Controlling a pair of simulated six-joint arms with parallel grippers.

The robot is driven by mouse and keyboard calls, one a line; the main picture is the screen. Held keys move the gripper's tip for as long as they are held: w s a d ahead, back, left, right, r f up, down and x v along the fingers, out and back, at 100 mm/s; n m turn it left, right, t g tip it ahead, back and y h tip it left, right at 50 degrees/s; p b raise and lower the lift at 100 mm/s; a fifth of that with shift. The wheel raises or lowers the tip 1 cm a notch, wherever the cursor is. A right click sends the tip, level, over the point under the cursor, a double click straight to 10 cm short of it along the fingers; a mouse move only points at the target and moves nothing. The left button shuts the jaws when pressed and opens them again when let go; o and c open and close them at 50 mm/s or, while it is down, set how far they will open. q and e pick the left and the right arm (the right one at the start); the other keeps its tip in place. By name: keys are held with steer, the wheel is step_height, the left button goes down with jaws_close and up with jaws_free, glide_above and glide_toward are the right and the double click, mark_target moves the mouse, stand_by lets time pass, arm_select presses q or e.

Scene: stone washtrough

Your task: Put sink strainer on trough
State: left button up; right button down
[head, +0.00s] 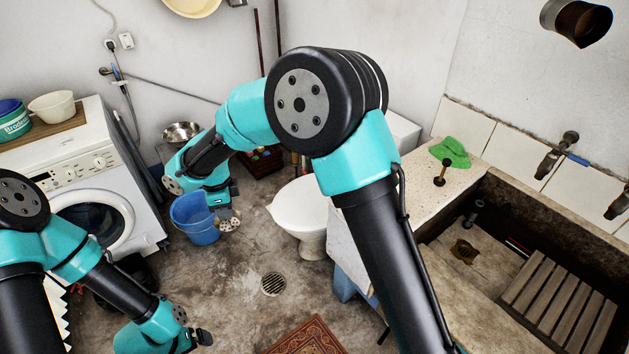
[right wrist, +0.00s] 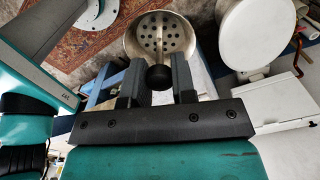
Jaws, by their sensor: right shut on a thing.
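The sink strainer is a round, pale metal cup with holes and a dark knob. In the right wrist view the strainer (right wrist: 160,38) sits beyond the fingertips, and my right gripper (right wrist: 157,80) is shut on its knob. In the head view the strainer (head: 229,222) hangs in the air in front of the blue bucket, below my right gripper (head: 232,198). The stone trough (head: 565,228) is at the right, well apart from the strainer. My left gripper (head: 202,338) is low at the left, partly cut off by the frame edge; its opening is unclear.
A wooden slatted rack (head: 560,300) lies in the trough near a dark drain hole (head: 464,251). A green cloth (head: 449,152) and a rod-like plunger (head: 440,174) are on the ledge. Taps (head: 556,155) jut above. A toilet (head: 299,207) and blue bucket (head: 194,218) stand left.

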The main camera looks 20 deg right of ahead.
steer(key=w+d+m, duration=0.2)
steer(key=w+d, duration=0.2)
steer(key=d, duration=0.6)
steer(key=w+d+m, duration=0.2)
steer(key=w+d, duration=0.3)
steer(key=d, duration=0.6)
steer(key=w+d+m, duration=0.2)
steer(key=w+d, duration=0.2)
steer(key=d, duration=0.6)
steer(key=s+d+m, duration=0.3)
steer(key=d, duration=1.5)
steer(key=s+d+r+m, duration=0.1)
steer(key=s+d+m, duration=0.2)
steer(key=d, duration=1.5)
steer(key=shift+f, duration=0.1)
steer(key=shift+f, duration=2.4)
steer(key=shift+f, duration=0.1)
steer(key=shift+f, duration=2.4)
